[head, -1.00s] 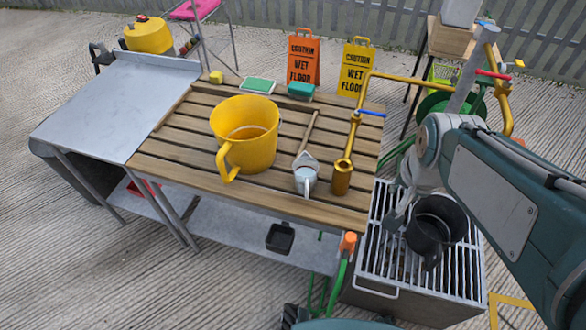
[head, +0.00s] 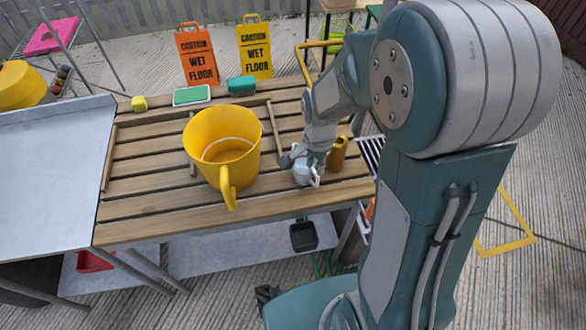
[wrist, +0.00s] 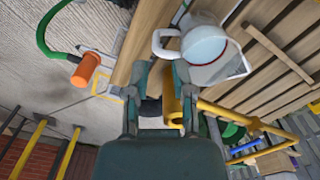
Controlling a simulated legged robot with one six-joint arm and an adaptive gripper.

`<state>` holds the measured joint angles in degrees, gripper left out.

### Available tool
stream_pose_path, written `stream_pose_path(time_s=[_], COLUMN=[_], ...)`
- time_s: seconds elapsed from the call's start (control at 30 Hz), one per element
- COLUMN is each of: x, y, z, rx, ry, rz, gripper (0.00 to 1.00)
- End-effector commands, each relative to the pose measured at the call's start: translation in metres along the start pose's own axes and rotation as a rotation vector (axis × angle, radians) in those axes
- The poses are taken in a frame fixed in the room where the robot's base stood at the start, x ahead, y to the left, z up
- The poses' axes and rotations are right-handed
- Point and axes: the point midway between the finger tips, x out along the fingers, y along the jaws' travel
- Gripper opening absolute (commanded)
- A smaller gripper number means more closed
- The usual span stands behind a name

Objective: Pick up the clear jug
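The clear jug (head: 303,174) stands on the slatted wooden table (head: 150,222), right of a big yellow jug (head: 225,150). My arm partly hides the area around the jug.
A brass cylinder (head: 337,154) stands close right of the clear jug. A metal side table (head: 45,165) adjoins on the left.

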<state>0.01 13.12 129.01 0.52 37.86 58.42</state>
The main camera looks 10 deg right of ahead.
Motion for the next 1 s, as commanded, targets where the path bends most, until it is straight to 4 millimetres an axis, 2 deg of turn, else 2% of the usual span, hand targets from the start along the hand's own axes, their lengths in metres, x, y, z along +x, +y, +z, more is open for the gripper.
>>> stream_pose_path(time_s=[0.2, 0.47, 0.7, 0.8, 1.0], x=[0.036, 0.059, 0.093, 0.100, 0.102], y=[0.001, -0.001, 0.001, 0.001, 0.000], z=[0.000, 0.003, -0.002, -0.004, -0.003], rx=[0.000, -0.001, -0.002, -0.001, -0.001], ry=[-0.002, 0.004, 0.003, 0.002, 0.005], rz=[0.004, 0.006, 0.005, 0.003, 0.001], gripper=[0.31, 0.31, 0.31, 0.31, 0.31])
